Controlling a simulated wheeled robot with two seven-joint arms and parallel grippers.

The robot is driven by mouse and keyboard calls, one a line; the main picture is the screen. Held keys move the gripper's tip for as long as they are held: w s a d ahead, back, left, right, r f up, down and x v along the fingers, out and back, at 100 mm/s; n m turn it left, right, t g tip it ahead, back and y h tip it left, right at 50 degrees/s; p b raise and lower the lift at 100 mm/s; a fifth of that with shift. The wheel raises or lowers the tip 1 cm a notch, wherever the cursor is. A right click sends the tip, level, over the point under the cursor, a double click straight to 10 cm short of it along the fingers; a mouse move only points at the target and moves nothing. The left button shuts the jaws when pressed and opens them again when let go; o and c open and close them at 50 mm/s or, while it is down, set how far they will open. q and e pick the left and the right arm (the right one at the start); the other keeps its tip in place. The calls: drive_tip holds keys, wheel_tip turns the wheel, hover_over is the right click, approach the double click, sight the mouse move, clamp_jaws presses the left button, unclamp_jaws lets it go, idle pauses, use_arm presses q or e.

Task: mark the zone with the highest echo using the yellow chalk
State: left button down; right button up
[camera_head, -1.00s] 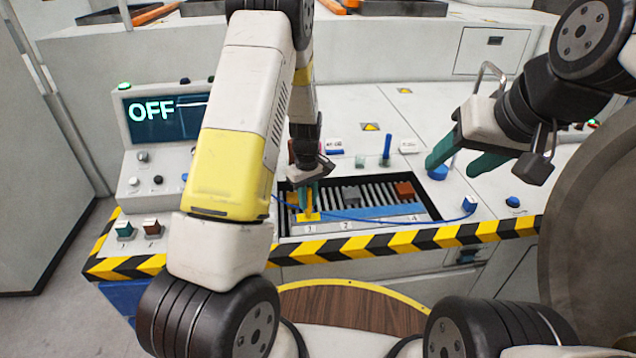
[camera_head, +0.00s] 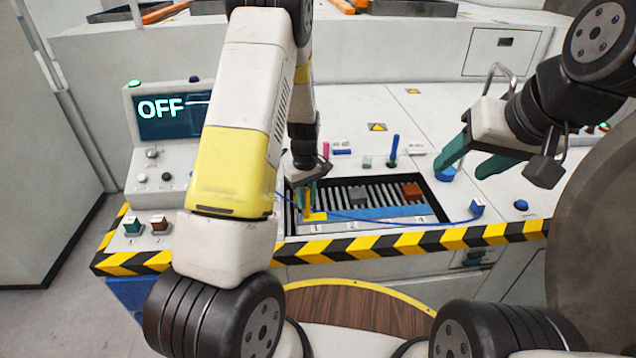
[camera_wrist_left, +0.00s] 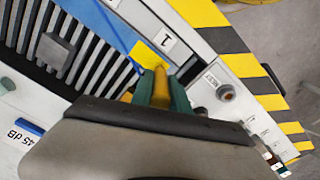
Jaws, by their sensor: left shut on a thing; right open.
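My left gripper (camera_head: 305,198) is shut on the yellow chalk (camera_wrist_left: 160,84), a short cylinder pointing down between its green fingers. It is over the left end of the slatted bay. A flat yellow patch (camera_wrist_left: 147,55) lies on the blue strip (camera_wrist_left: 107,25) beside label 1 (camera_wrist_left: 167,41); it also shows in the head view (camera_head: 318,216). The chalk tip is at or just above the patch; I cannot tell whether it touches. My right gripper (camera_head: 470,158) is open and empty above the bench at the right. The screen (camera_head: 165,116) reads OFF.
A grey block (camera_head: 358,195) and a red-brown block (camera_head: 411,190) sit on the slats. A blue cable (camera_head: 380,220) crosses the bay to a blue plug (camera_head: 477,207). A blue stick (camera_head: 394,147) stands behind. Striped edging (camera_head: 400,240) lines the front.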

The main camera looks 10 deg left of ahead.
sight(306, 188)
use_arm(q)
drive_tip(key=shift+r, duration=3.55)
drive_tip(key=shift+s+d+f+m, duration=0.2)
drive_tip(key=shift+s+m, duration=0.65)
drive_tip(key=shift+m, duration=0.6)
drive_tip(key=shift+s+d+f+m, duration=0.1)
drive_tip(key=shift+s+f+m, duration=0.2)
drive_tip(key=shift+s+m, duration=0.85)
drive_tip(key=shift+s+d+f+m, duration=0.2)
drive_tip(key=shift+s+m, duration=0.35)
drive_tip(key=shift+m, duration=1.15)
